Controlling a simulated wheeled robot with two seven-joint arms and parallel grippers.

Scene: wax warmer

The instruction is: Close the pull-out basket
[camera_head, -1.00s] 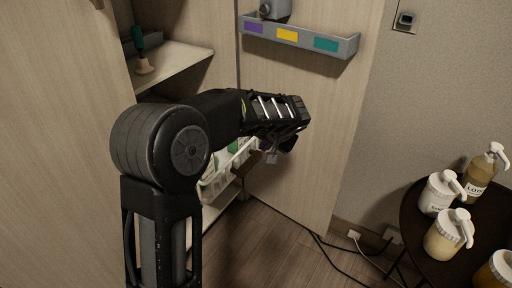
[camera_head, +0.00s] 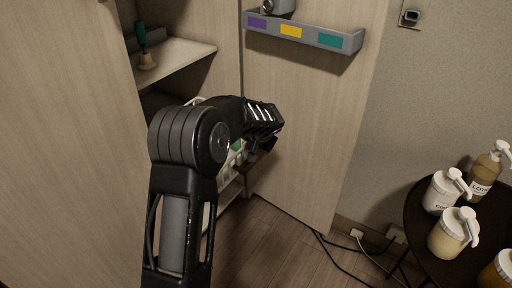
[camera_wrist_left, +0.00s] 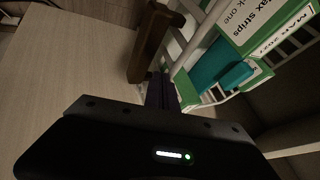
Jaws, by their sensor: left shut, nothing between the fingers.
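The pull-out basket is a white wire frame inside the cabinet, largely hidden behind my left arm in the head view. In the left wrist view its white wire rails (camera_wrist_left: 181,58) show close up, with green and white wax strip boxes (camera_wrist_left: 238,48) in it. A brown bar (camera_wrist_left: 152,42) stands beside the rails. My left gripper (camera_head: 262,146) is shut and empty at the front of the basket. Its dark fingertips (camera_wrist_left: 160,84) are close to the rails and the bar; I cannot tell if they touch. My right gripper is not in view.
The open cabinet door (camera_head: 300,150) carries a grey rack (camera_head: 305,34). A cabinet shelf (camera_head: 178,62) holds a green-handled object (camera_head: 144,48). A dark round table (camera_head: 416,210) with several pump bottles stands at the right. Cables lie on the floor.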

